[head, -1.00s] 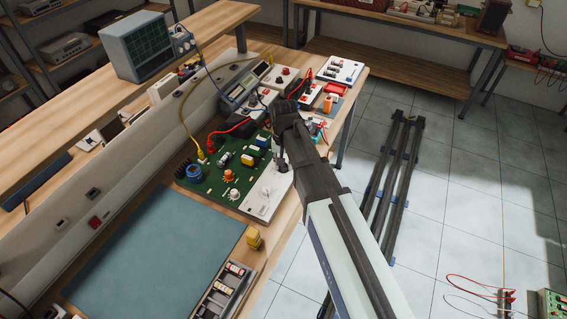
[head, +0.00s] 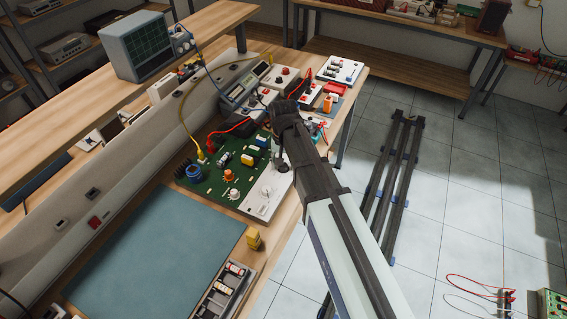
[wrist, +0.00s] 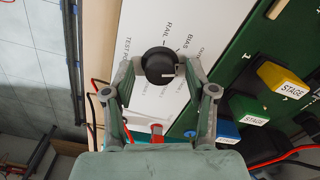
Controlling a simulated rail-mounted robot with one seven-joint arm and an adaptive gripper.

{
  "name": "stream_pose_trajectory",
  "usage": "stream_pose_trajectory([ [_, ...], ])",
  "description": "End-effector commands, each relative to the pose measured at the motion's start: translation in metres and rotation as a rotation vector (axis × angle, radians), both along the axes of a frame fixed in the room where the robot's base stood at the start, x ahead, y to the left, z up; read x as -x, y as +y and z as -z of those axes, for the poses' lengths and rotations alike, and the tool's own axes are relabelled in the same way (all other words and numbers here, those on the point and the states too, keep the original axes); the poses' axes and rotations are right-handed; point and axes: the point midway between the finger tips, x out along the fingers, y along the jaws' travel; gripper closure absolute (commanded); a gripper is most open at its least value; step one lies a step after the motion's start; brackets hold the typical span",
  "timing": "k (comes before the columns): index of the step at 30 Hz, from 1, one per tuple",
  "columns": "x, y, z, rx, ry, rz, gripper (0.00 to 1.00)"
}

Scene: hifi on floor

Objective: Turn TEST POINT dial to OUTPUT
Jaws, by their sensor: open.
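The TEST POINT dial (wrist: 158,62) is a round black knob with a white pointer mark at its lower right in the wrist view. My gripper (wrist: 161,74) is open, with one finger on each side of the dial. I cannot tell whether the fingers touch it. In the head view my gripper (head: 281,163) is over the white panel (head: 262,196) at the right edge of the green board, and my arm hides the dial.
The green circuit board (head: 215,192) carries a blue coil (head: 194,173), yellow and blue blocks and cables beside the panel. A blue-grey mat (head: 160,255) lies nearer.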

Motion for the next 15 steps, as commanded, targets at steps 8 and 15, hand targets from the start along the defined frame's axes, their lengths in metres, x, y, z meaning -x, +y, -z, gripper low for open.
stream_pose_trajectory([
  [8, -0.001, 0.000, -0.026, -0.001, -0.003, 0.000, 0.43],
  [15, -0.001, 0.000, -0.071, -0.001, -0.003, 0.000, 0.43],
])
